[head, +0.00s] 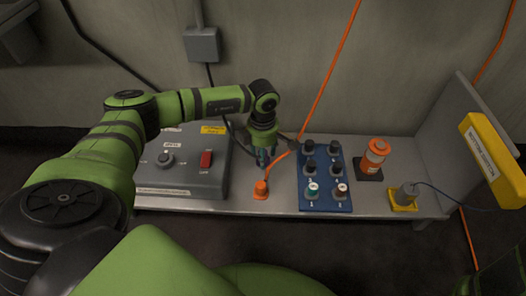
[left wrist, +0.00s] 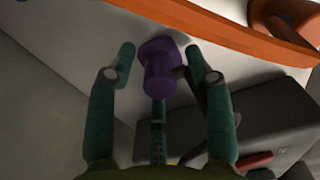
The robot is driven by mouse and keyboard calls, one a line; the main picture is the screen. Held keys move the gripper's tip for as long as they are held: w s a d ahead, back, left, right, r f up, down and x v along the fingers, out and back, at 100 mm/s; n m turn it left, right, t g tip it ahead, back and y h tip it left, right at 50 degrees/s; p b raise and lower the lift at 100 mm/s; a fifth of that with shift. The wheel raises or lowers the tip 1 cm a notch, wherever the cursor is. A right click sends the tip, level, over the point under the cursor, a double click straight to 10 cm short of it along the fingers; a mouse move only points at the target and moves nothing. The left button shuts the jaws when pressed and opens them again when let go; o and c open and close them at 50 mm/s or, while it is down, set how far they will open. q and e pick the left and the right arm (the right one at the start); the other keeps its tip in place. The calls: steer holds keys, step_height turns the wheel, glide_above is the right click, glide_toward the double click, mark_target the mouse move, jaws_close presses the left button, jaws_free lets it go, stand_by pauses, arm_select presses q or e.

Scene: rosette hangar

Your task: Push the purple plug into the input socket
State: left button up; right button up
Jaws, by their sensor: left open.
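The purple plug (left wrist: 160,68) shows in the left wrist view, between the two teal fingers of my left gripper (left wrist: 160,56). The fingers stand apart on either side of it, with visible gaps. In the head view my left gripper (head: 263,160) points down at the bench between the grey control box and the blue socket block; the plug cannot be made out there. I cannot tell which opening is the input socket. My right gripper is not in view.
The grey control box (head: 190,178) with a red switch (head: 206,159) stands left. An orange plug (head: 261,189) with an orange cable is close to my gripper.

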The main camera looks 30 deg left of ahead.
arm_select(q)
steer(key=shift+c, duration=0.4)
jaws_close()
steer(key=shift+r, duration=0.1)
steer(key=shift+r+p, duration=2.75)
steer(key=shift+r, duration=0.2)
